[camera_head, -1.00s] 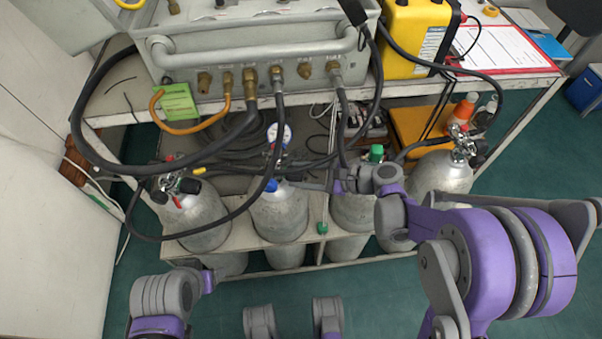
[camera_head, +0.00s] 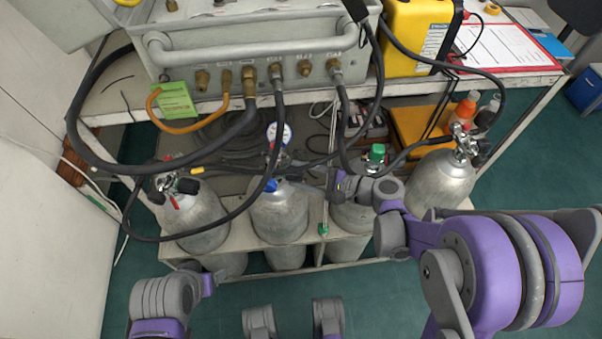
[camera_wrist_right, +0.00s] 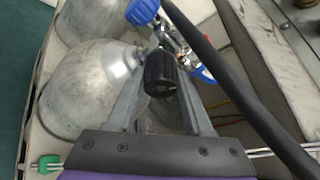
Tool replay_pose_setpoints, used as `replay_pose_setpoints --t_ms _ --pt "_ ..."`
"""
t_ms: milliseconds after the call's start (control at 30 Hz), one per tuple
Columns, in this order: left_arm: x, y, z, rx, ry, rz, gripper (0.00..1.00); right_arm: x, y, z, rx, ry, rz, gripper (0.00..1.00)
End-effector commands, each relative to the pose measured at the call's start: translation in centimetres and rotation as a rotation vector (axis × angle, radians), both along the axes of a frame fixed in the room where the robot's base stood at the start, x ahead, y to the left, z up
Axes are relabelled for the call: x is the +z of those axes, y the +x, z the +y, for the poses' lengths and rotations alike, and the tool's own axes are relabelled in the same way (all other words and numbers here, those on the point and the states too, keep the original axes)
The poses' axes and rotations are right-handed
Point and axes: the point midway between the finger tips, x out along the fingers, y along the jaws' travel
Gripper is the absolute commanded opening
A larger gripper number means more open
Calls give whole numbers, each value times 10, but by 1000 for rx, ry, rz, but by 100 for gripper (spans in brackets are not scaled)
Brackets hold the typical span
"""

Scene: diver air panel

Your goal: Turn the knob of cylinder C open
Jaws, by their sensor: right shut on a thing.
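Several grey cylinders stand in a row in the rack under the bench in the head view. I see no letter that tells which is C. The cylinder with blue valve parts (camera_head: 279,213), second from the left, has my right gripper (camera_head: 303,187) at its valve. In the right wrist view a ribbed black knob (camera_wrist_right: 160,74) sits between the two fingers of my right gripper (camera_wrist_right: 160,98), which is shut on it. A blue cap (camera_wrist_right: 142,12) and a blue part (camera_wrist_right: 203,76) show beside it.
A black hose (camera_wrist_right: 240,95) crosses close beside the knob. The far-left cylinder (camera_head: 200,222), a green-capped cylinder (camera_head: 352,217) and the far-right cylinder (camera_head: 440,185) flank this one. The grey panel box (camera_head: 290,75) and yellow case (camera_head: 415,40) stand on the bench above.

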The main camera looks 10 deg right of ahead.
Motion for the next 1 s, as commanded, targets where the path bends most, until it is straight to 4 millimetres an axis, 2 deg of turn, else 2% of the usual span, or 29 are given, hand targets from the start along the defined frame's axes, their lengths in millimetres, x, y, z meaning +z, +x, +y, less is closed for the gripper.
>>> replay_pose_setpoints --t_ms 167,200,333,667,767,1000 --pt "0 0 0 0 0 0 69 0 0 0 -1 2 1 0" --pt "0 0 0 0 0 0 69 0 0 0 -1 1 2 58" --pt "0 0 0 0 0 0 69 0 0 0 -1 1 2 81" --pt "1 0 0 0 0 0 69 1 -1 -2 -1 1 2 81" --pt "3 0 0 0 0 -1 69 4 -6 -11 -2 0 1 81" --pt "13 -2 0 0 0 -4 69 17 -32 -49 -6 -1 0 81"
